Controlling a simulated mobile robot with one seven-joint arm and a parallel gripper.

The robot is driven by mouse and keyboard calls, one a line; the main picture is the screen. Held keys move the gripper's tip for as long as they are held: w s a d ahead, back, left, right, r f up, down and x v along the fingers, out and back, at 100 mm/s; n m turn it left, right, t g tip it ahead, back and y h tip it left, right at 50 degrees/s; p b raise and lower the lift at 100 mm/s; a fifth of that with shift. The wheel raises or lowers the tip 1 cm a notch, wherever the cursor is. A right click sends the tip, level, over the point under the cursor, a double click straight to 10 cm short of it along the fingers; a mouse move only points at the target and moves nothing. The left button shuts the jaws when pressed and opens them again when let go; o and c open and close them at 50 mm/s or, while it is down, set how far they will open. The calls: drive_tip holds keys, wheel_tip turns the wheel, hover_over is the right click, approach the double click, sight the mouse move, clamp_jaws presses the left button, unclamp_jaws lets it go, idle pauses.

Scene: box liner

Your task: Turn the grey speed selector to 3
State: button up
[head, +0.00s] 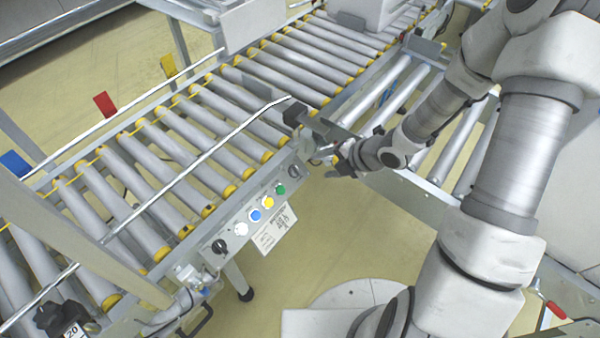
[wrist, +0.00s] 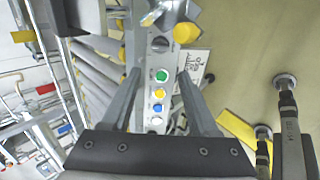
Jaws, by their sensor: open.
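The control panel (head: 248,214) is on the conveyor's side rail. At its upper right end is a dark grey round knob (head: 294,171), which looks like the speed selector; the wrist view shows the knob (wrist: 160,44) too. Its pointer and numbers are too small to read. A black knob (head: 219,246) is at the panel's other end. My gripper (head: 325,167) is just right of the panel's upper end. In the wrist view my gripper (wrist: 158,74) is open and empty, its fingers on either side of the button row, with the grey knob beyond the tips.
White (head: 240,228), blue (head: 255,215), yellow (head: 268,202) and green (head: 280,189) buttons line the panel between the knobs. A printed label (head: 272,229) hangs beside them. A guide rail (head: 200,162) runs above the rollers.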

sight(298, 169)
drive_tip(key=b+x, duration=0.3)
drive_tip(key=x, duration=0.9)
drive_tip(key=shift+w+a+f+b, duration=0.15)
drive_tip(key=shift+a+f+b, duration=0.05)
drive_tip(key=shift+b, duration=0.15)
clamp_jaws()
drive_tip(key=shift+m, duration=0.4)
drive_tip(key=m+p, duration=0.1)
drive_tip(key=m, duration=0.3)
drive_tip(key=shift+r, duration=0.15)
drive_tip(key=shift+w+m+p, duration=0.15)
drive_tip(key=shift+m+p, duration=0.5)
drive_tip(key=shift+m, duration=1.35)
